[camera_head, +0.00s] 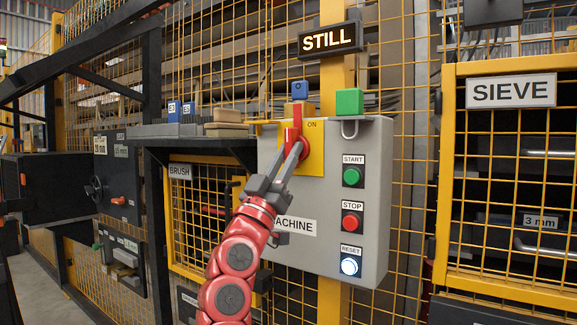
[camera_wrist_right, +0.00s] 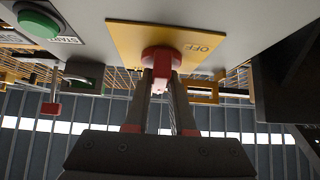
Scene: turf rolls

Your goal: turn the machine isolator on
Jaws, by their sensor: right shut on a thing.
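The grey machine control box (camera_head: 375,190) hangs on the yellow post and carries the label MACHINE. On its upper left is the isolator's yellow plate (camera_head: 315,160), with ON readable near its top. The red isolator handle (camera_head: 297,116) stands roughly upright in the head view. My right gripper (camera_head: 296,150) reaches up from below and is shut on the handle. In the right wrist view, the red handle (camera_wrist_right: 162,57) sits between the fingers (camera_wrist_right: 160,90), with OFF on the plate beside it. The fingers partly hide the handle. My left gripper is not in view.
Green START (camera_head: 351,177), red STOP (camera_head: 351,222) and lit RESET (camera_head: 349,266) buttons run down the box's right side. Blue, green and tan blocks lie on top of the box and the dark shelf (camera_head: 200,145). A STILL sign (camera_head: 330,40) is above; yellow mesh guards surround it.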

